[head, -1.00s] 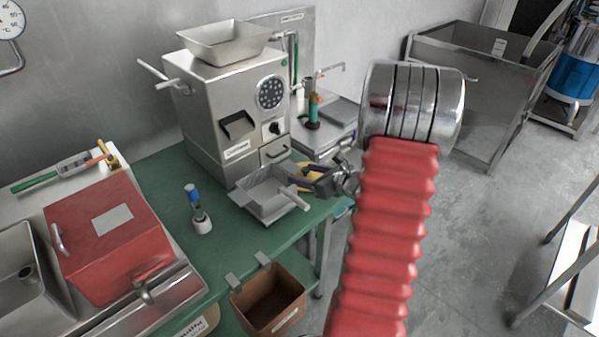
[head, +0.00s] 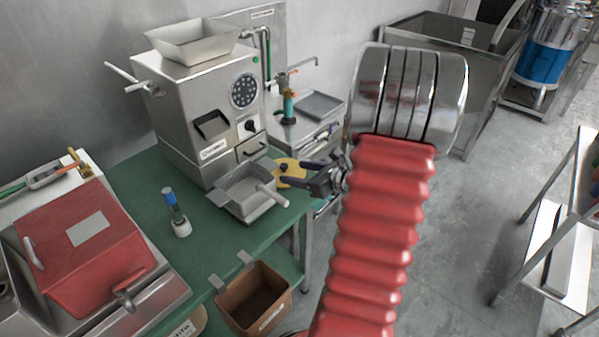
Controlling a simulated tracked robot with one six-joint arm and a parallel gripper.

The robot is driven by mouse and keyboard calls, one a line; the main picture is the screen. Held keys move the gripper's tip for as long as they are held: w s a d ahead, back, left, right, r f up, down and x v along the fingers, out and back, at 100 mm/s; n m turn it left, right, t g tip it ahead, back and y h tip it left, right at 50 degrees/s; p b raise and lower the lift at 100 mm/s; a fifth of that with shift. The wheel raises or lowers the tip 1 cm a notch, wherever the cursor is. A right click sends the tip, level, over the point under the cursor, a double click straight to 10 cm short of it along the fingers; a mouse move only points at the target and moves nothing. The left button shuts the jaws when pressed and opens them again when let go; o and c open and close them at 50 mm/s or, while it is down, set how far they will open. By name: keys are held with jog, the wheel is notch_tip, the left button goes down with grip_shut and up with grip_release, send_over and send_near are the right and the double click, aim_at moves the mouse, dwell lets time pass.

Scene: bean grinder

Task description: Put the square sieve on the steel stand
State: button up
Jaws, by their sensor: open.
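The square sieve (head: 243,203) is taken to be the grey, square, shallow pan with a pale handle (head: 271,195). It rests on the green table in front of the grinder, its handle pointing right. My gripper (head: 284,174) is open and empty, up and right of the handle in the picture, its dark fingers pointing left. It looks apart from the handle. A steel stand (head: 550,225) with shelves is at the right edge, only partly in view; I cannot tell whether it is the one named.
The steel grinder (head: 205,110) stands behind the sieve. A yellow item (head: 292,168) lies behind my fingers. A blue-topped tool (head: 175,212), a red box (head: 85,250) and a brown bin (head: 253,297) are left and below. Grey floor is open at right.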

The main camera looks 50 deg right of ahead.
jog(key=a+r+n+g+y, duration=0.35)
jog(key=a+n, duration=0.45)
jog(key=a, duration=0.6)
jog(key=a+r+n+g+y, duration=0.2)
jog(key=a+r+n+g, duration=0.15)
jog(key=a+n, duration=0.7)
jog(key=s+a+r+n+g+h, duration=0.1)
jog(key=s+a+r+n+h, duration=0.5)
jog(key=s+a+n, duration=0.6)
jog(key=shift+s+a+r+n, duration=0.25)
jog(key=shift+s+r+n, duration=0.45)
jog(key=shift+n, duration=1.85)
jog(key=shift+s+f, duration=0.1)
jog(key=shift+c, duration=0.2)
